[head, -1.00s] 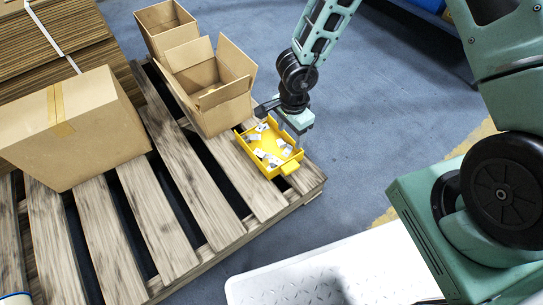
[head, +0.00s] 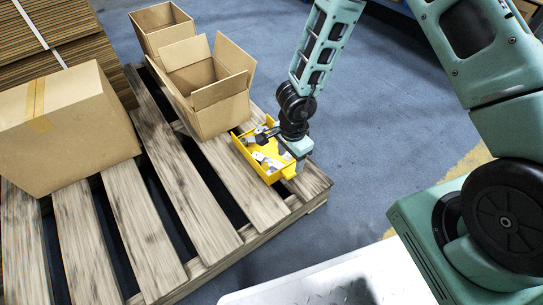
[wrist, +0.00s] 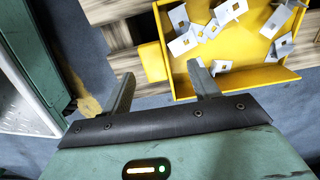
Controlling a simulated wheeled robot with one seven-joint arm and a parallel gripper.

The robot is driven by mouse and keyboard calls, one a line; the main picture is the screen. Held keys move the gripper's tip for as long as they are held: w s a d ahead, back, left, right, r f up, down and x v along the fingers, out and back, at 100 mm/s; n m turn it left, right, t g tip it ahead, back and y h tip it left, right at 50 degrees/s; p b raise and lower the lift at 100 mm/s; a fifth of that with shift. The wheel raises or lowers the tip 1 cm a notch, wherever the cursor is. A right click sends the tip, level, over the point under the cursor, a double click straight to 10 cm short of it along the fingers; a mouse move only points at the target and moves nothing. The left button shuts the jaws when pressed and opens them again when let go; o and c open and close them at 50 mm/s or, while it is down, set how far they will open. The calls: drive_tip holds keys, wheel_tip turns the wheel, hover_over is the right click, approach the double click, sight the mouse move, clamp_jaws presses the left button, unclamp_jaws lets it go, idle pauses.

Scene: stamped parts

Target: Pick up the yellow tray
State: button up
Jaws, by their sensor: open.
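The yellow tray (head: 243,150) sits on the wooden pallet near its right corner, with several small grey-white stamped parts (head: 268,160) inside. A yellow tab (wrist: 153,62) sticks out from one side wall of the tray (wrist: 240,80). My gripper (wrist: 160,73) is open and empty. In the wrist view the tab lies between and just beyond the two fingertips. In the head view my gripper (head: 289,158) is low at the tray's right side and covers part of it. I cannot tell whether the fingers touch the tray.
An open cardboard box (head: 215,108) stands close behind the tray on the pallet (head: 200,205), with another open box (head: 160,25) beyond. A large closed box (head: 65,130) is at the left. Blue floor (head: 400,130) right of the pallet is clear.

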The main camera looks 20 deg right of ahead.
sight(291, 169)
drive_tip(key=shift+s+d+f+b, duration=0.15)
drive_tip(key=shift+f+b, duration=1.15)
drive_tip(key=shift+b, duration=0.25)
drive_tip(key=shift+s+d+f+b, duration=0.1)
drive_tip(key=shift+s+f+b, duration=0.05)
drive_tip(key=shift+f+b, duration=1.25)
drive_tip(key=shift+r, duration=0.15)
drive_tip(key=c, duration=1.3)
